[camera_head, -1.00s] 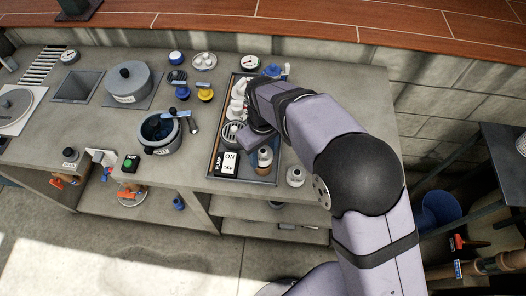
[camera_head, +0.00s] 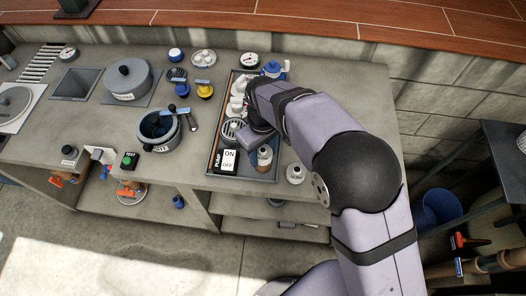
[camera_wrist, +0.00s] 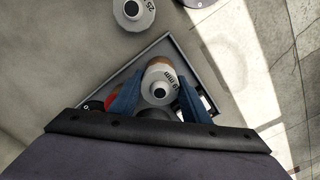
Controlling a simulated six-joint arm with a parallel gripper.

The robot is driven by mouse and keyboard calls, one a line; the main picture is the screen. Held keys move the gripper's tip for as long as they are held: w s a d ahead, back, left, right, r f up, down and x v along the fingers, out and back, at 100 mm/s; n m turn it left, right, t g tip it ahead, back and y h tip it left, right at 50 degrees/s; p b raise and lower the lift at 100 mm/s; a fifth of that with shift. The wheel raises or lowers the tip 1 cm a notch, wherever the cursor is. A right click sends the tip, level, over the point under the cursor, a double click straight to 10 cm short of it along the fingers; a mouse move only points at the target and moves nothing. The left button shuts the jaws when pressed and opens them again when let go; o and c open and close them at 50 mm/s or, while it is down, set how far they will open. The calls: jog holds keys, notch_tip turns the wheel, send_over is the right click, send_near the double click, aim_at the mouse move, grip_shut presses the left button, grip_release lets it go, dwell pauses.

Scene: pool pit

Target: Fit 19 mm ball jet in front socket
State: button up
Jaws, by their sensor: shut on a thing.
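The 19 mm ball jet (camera_wrist: 160,82), white with a dark central hole and a printed "19 mm" label, is between the two blue fingers of my gripper (camera_wrist: 158,92) in the wrist view. The fingers are shut on its sides. In the head view the jet (camera_head: 264,154) shows at the front right of the dark tray (camera_head: 257,179), just below my gripper (camera_head: 261,143), whose fingers are mostly hidden by my wrist. The front socket cannot be made out, and I cannot tell whether the jet touches anything beneath it.
A similar jet marked 25 (camera_wrist: 133,11) stands on the bench outside the tray; it also shows in the head view (camera_head: 296,173). A grey pot (camera_head: 160,131) stands further left.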

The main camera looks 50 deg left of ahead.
jog(key=shift+d+f, duration=0.2)
jog(key=shift+f, duration=0.05)
jog(key=o, duration=1.1)
jog(key=shift+a, duration=0.2)
jog(key=shift+o, duration=0.8)
jog(key=shift+r, duration=0.1)
jog(key=shift+r+p, duration=1.95)
jog(key=shift+r, duration=0.6)
jog(key=shift+r+p, duration=1.55)
jog(key=shift+r, duration=0.45)
